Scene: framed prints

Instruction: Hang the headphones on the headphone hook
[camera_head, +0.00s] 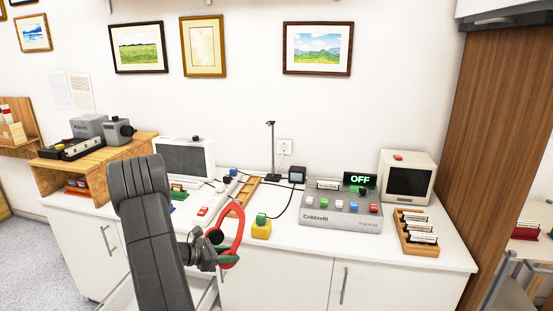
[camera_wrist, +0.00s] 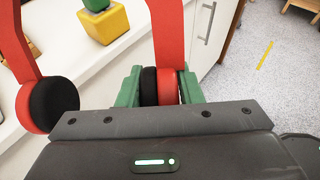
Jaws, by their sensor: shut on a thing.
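The red headphones (camera_head: 239,224) with black ear pads are held in front of the counter, above its front edge. My gripper (camera_head: 226,260) is shut on one ear cup. In the wrist view the green fingers of my gripper (camera_wrist: 160,88) clasp that cup from both sides, and the headphones' band (camera_wrist: 168,30) runs up out of view. The other ear cup hangs free at the left of the wrist view. A thin black upright stand with a short top piece, which looks like the headphone hook (camera_head: 270,150), stands at the back of the counter near the wall. It is empty and apart from the headphones.
A yellow block (camera_head: 261,230) with a green piece on top sits close behind the headphones. A grey console (camera_head: 341,212), small monitor (camera_head: 408,178) and wooden card tray (camera_head: 417,240) stand to the right. A computer (camera_head: 184,158) is at left. Black cable lies near the stand.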

